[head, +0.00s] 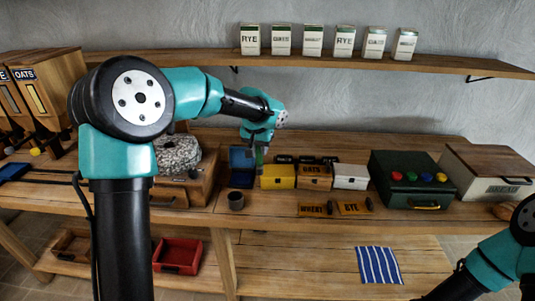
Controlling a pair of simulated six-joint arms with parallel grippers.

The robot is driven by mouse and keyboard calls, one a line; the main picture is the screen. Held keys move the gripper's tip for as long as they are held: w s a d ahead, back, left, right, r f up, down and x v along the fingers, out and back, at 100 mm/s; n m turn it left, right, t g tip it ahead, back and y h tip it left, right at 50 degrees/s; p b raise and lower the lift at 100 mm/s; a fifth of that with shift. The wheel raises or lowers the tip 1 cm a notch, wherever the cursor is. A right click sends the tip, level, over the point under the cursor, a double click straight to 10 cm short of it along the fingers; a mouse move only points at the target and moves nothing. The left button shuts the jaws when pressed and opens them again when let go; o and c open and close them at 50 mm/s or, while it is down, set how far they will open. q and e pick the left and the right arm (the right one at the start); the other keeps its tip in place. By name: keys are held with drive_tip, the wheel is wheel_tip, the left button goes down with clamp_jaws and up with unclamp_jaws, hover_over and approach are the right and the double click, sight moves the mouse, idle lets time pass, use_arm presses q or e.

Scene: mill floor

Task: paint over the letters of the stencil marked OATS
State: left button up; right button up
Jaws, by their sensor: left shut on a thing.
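The stencil marked OATS (313,169) is a small tan plate with dark letters. It appears to lie on or against the wooden box (314,183) at the middle of the bench. My left gripper (260,153) points down behind and left of the yellow box, a little left of the stencil. It is shut on a thin, greenish upright thing, perhaps a brush handle; its lower end is hard to make out. Two more stencils, WHEAT (315,209) and RYE (354,208), lie at the bench's front. My right gripper is out of view; only its arm shows at lower right.
A yellow box (278,177) and a white box (351,177) flank the wooden one. A dark cup (236,201) stands left, near a blue open box (242,157). A dark green case (407,172) with coloured knobs stands right. The front bench strip beyond RYE is clear.

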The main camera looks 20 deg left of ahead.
use_arm(q)
drive_tip(key=w+a+f, duration=0.4)
drive_tip(key=w+a, duration=0.3)
drive_tip(key=a, duration=0.4)
drive_tip(key=shift+a+f, duration=0.2)
drive_tip(key=shift+a, duration=0.05)
drive_tip(key=shift+f, duration=0.1)
drive_tip(key=shift+f, duration=2.9)
drive_tip(key=shift+f, duration=0.65)
drive_tip(key=shift+r, duration=0.1)
wheel_tip(320, 180, up, 7)
idle(1.0)
drive_tip(key=shift+d, duration=0.1)
idle(0.5)
